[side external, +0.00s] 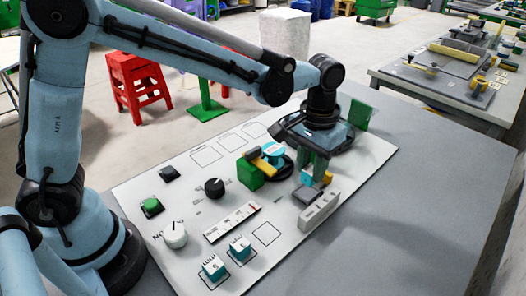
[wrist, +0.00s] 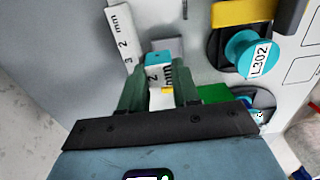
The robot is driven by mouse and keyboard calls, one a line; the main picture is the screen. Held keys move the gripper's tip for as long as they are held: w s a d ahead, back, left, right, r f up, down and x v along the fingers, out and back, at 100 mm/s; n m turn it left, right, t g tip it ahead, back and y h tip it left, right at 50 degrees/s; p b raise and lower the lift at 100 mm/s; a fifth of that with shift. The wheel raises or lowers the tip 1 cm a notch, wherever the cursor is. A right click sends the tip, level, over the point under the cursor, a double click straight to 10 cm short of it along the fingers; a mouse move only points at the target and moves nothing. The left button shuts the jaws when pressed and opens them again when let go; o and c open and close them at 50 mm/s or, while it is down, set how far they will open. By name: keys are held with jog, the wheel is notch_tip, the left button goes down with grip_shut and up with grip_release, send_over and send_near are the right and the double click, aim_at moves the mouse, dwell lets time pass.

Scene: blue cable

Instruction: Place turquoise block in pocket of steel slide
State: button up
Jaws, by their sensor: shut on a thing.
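In the side view the turquoise block (side external: 306,178) shows just under my gripper (side external: 314,170). A grey metal piece, likely the steel slide (side external: 307,194), lies directly below the block; part of it also shows behind the block in the wrist view (wrist: 174,45). Its pocket is hidden, and I cannot tell whether the block touches it.
A pale marked bar (side external: 320,211) stands beside the slide. A green block (side external: 249,175) and a turquoise knob labelled L302 (wrist: 249,54) are close by. Two turquoise cubes (side external: 213,268) (side external: 239,249) sit on the panel's near side, by an empty outlined square (side external: 267,233).

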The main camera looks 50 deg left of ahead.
aim_at(309, 178)
jog(key=shift+w+a+f, duration=0.5)
jog(key=shift+w+a, duration=0.05)
jog(key=shift+w, duration=0.1)
jog(key=shift+f, duration=2.05)
jog(key=shift+f, duration=0.1)
jog(key=o, duration=1)
